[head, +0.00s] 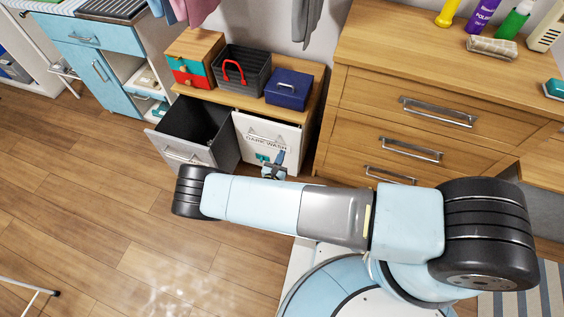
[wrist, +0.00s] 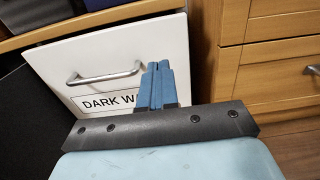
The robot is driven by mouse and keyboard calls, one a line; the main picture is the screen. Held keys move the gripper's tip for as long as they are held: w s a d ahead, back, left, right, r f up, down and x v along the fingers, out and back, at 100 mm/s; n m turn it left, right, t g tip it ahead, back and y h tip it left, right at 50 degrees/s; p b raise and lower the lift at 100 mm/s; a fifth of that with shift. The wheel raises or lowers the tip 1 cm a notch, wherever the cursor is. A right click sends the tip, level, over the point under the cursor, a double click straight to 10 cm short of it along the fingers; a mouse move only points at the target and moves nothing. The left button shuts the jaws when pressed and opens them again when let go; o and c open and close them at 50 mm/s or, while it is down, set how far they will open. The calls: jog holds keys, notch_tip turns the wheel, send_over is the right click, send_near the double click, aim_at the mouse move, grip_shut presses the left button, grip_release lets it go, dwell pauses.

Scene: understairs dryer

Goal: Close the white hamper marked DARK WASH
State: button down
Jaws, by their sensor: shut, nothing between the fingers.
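The white hamper marked DARK WASH (head: 286,138) is under the wooden top, right of another hamper. Its front looks upright and flush or nearly flush with the unit; I cannot tell whether a small gap is left. The wrist view shows its white front (wrist: 165,38), with a metal handle (wrist: 105,77) and a label partly hidden by my fingers. My gripper (head: 280,156) is shut and empty, close in front of the lower right part of this front. Its blue fingertips (wrist: 158,66) overlap the front; I cannot tell if they touch it.
The left hamper (head: 218,148) is tilted open, its dark inside showing. A dark basket with a red handle (head: 243,68), a blue box (head: 288,89) and a small drawer box (head: 195,60) stand on the top. A wooden drawer chest (head: 390,110) stands right.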

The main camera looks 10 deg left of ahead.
aim_at(289, 134)
jog(key=w, duration=0.9)
jog(key=shift+d, duration=0.4)
jog(key=shift+w+a, duration=0.1)
jog(key=shift+a, duration=0.05)
